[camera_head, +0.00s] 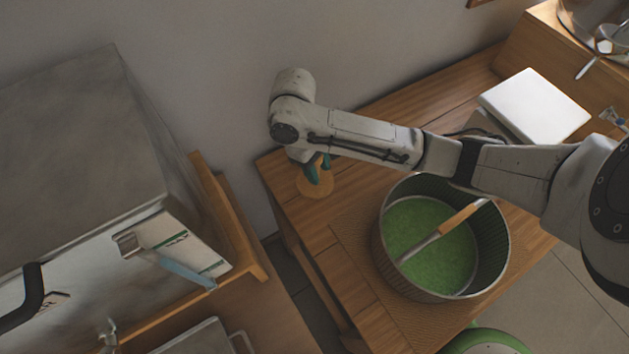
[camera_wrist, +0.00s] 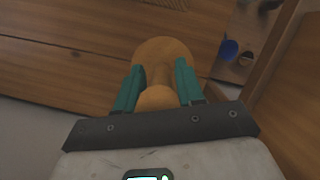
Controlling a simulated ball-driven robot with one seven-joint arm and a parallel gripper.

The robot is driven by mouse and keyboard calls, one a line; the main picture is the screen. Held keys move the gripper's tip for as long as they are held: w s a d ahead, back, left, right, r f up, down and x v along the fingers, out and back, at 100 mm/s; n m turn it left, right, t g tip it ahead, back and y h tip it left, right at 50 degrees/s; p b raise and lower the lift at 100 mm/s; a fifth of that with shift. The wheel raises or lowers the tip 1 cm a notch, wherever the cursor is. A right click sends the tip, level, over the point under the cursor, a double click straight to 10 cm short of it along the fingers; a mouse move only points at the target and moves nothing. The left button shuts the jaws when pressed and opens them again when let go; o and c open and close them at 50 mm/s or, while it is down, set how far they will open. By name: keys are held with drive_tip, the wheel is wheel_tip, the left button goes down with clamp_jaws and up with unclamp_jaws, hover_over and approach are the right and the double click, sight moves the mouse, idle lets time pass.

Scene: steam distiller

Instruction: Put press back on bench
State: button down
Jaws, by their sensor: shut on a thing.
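The wooden press (camera_head: 314,188) has a round disc base and a knobbed handle. It is at the far left corner of the wooden bench (camera_head: 400,97) in the head view. My gripper (camera_head: 318,168) points down with its teal fingers shut on the press handle. In the wrist view, my gripper (camera_wrist: 160,68) has one finger on each side of the handle of the press (camera_wrist: 163,48), disc beyond. The press looks upright, over or on the bench top; I cannot tell whether its disc touches the wood.
A large pot (camera_head: 378,245) with green contents and a wooden-handled tool (camera_head: 455,222) stands on the bench, right of the press. A white slab (camera_head: 535,105) lies at the back right. A metal box (camera_head: 80,150) on a wooden stand is at left, across a gap.

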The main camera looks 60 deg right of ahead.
drive_tip(key=shift+f+b, duration=0.45)
drive_tip(key=shift+f, duration=2)
drive_tip(key=shift+f, duration=0.15)
drive_tip(key=c, duration=0.7)
unclamp_jaws()
drive_tip(key=p+v, duration=0.2)
drive_tip(key=v, duration=1)
drive_tip(key=shift+p, duration=0.35)
